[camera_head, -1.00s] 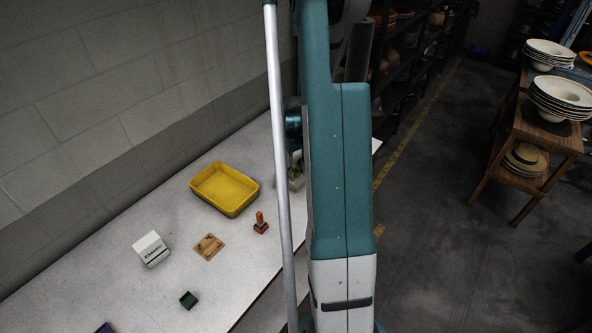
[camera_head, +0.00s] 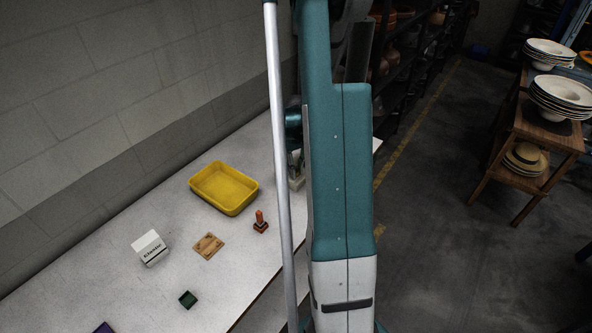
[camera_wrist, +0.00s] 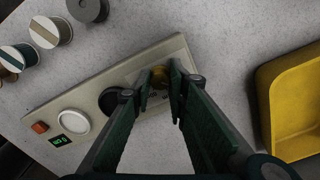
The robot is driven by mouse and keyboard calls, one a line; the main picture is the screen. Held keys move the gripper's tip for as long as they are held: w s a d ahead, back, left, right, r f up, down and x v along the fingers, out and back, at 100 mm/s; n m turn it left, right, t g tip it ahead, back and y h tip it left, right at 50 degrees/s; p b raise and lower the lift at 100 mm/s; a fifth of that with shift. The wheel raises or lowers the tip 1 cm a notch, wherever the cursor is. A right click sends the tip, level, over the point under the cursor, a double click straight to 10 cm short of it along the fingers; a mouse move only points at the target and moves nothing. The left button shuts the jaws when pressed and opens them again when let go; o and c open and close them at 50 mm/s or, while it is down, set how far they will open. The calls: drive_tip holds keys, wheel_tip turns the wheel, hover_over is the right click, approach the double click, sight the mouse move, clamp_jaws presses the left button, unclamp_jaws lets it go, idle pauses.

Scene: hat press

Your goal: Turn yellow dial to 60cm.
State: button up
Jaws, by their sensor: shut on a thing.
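The yellow dial (camera_wrist: 159,77) is on the beige control panel (camera_wrist: 95,80) in the wrist view. The fingers of my gripper (camera_wrist: 161,88) are closed around the dial and cover much of it. The panel also has a black dial (camera_wrist: 110,99), a white dial (camera_wrist: 74,121), an orange button (camera_wrist: 40,127) and a small display with green digits (camera_wrist: 60,140). The digits are too small to read surely. In the head view my arm hides the dial and most of the panel.
A yellow tray (camera_head: 226,187) stands on the white table; it also shows at the right of the wrist view (camera_wrist: 296,115). A white box (camera_head: 150,247), a wooden plate (camera_head: 208,246), an orange-handled stamp (camera_head: 260,222) and a green block (camera_head: 187,299) lie nearby. Spools (camera_wrist: 50,32) stand beyond the panel.

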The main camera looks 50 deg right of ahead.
drive_tip(key=m+b, duration=0.3)
drive_tip(key=m, duration=0.1)
drive_tip(key=shift+f+m, duration=0.15)
drive_tip(key=shift+m, duration=0.15)
drive_tip(key=shift+m+b, duration=1.15)
drive_tip(key=shift+m, duration=1.05)
drive_tip(key=o, duration=0.9)
drive_tip(key=shift+c, duration=0.2)
drive_tip(key=shift+r, duration=0.25)
wheel_tip(320, 180, up, 12)
drive_tip(key=shift+f, duration=0.1)
